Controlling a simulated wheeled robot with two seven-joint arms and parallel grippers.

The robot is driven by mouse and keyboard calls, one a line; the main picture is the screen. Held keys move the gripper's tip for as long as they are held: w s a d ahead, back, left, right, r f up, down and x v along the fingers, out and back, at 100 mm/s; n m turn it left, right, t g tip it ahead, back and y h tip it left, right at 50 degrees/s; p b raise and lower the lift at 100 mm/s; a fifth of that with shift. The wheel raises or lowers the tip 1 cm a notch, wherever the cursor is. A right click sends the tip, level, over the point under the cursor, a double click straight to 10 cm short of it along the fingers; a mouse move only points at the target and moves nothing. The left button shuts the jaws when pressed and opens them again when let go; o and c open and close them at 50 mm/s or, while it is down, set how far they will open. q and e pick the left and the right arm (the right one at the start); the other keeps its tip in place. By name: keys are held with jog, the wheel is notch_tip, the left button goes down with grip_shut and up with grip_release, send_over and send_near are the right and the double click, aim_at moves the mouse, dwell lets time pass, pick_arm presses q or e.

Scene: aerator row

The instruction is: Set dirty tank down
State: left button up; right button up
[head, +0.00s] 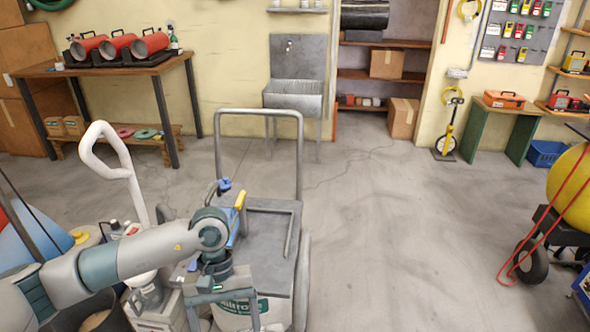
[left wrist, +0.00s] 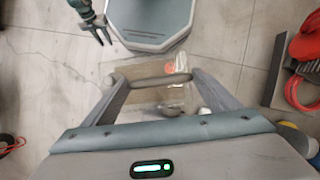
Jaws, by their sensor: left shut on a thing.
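In the left wrist view my left gripper (left wrist: 160,80) is shut on a grey bar-like handle between its two fingers. Below it is a see-through tank (left wrist: 170,97) with a brownish, cloudy look, which I take as the dirty tank. In the head view my left arm reaches in from the left and its gripper end (head: 215,268) is low, by the cart; the tank cannot be made out there. Whether the tank touches anything below is unclear. My right gripper (left wrist: 97,28) shows at the top of the left wrist view, with its fingers apart and nothing between them.
A grey cart (head: 268,238) with a hoop handle stands ahead; a white tub (head: 238,312) with a green label is near the arm. A red object (left wrist: 306,65) is at the right of the left wrist view. The concrete floor (head: 385,230) right of the cart is clear.

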pick_arm(q)
jog(key=a+f+m, duration=0.1)
jog(key=s+a+f+m, duration=0.1)
jog(key=f, duration=0.1)
jog(key=s+a+f+m+y, duration=0.1)
jog(key=shift+s+a+f, duration=0.15)
jog(key=shift+a, duration=0.2)
jog(key=shift+d, duration=0.1)
